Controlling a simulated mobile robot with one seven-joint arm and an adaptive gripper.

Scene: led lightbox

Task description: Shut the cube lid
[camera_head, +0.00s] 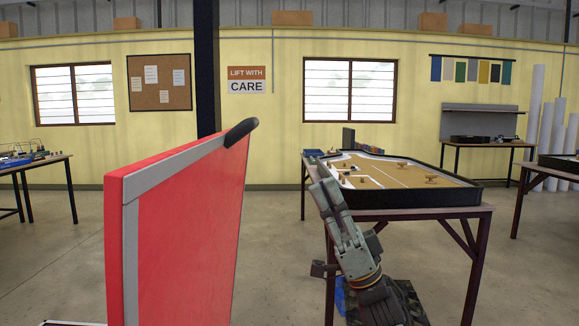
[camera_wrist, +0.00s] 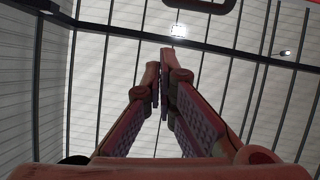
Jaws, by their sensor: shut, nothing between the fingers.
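A large red panel (camera_head: 185,235) with grey edging stands upright and tilted in the left half of the head view. It looks like the cube lid, raised open. A black handle (camera_head: 241,131) sits at its upper right corner. The rest of the cube is below the frame. My gripper (camera_wrist: 165,56) points up at the ceiling in the wrist view, its fingers together and nothing between them. A dark rounded loop (camera_wrist: 202,7) shows at that view's top edge; I cannot tell what it belongs to. In the head view I cannot make out the fingers.
A table (camera_head: 473,215) with a shallow game-like tray (camera_head: 450,197) stands right of the panel, behind my arm. A dark post (camera_head: 207,65) rises behind the panel. Other tables stand at both sides. Open floor (camera_head: 272,240) shows between the panel and the table.

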